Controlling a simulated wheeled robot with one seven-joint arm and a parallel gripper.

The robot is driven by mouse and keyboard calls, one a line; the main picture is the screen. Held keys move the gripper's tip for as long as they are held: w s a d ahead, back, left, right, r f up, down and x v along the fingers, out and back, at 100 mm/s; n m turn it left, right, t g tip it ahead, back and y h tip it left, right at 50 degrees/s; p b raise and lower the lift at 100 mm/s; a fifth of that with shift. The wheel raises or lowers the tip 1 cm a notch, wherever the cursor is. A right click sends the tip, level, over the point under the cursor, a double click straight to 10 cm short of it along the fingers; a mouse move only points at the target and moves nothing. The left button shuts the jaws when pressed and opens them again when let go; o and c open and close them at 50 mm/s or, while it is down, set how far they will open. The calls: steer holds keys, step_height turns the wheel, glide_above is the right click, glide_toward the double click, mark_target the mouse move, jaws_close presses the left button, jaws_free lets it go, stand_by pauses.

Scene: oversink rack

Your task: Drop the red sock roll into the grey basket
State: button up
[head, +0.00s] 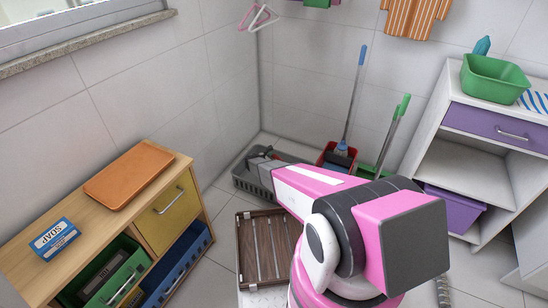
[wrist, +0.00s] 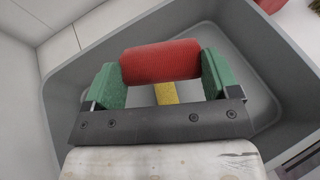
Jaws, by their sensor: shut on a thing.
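In the wrist view the red sock roll (wrist: 161,61) is a red cylinder held crosswise between the two green fingers of my gripper (wrist: 160,73). My gripper is shut on it. The grey basket (wrist: 75,85) lies behind and below the roll, with its floor and walls showing around my fingers. A yellow thing (wrist: 166,94) shows under the roll, partly hidden. In the head view the grey basket (head: 243,181) stands on the floor in the corner. My gripper (head: 268,157) is over it, and the roll is mostly hidden there.
A red dustpan or bucket (head: 329,157) with a blue-handled broom (head: 353,100) stands right of the basket. A brown slatted rack (head: 262,248) is in front of it. A wooden cabinet (head: 194,175) is at left, a white shelf (head: 450,165) at right.

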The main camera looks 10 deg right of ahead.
steer(key=shift+f, duration=0.85)
steer(key=o, duration=0.8)
steer(key=v, duration=1)
steer(key=shift+s+a+r, duration=0.1)
steer(key=shift+s+a, duration=0.05)
steer(key=shift+a, duration=0.15)
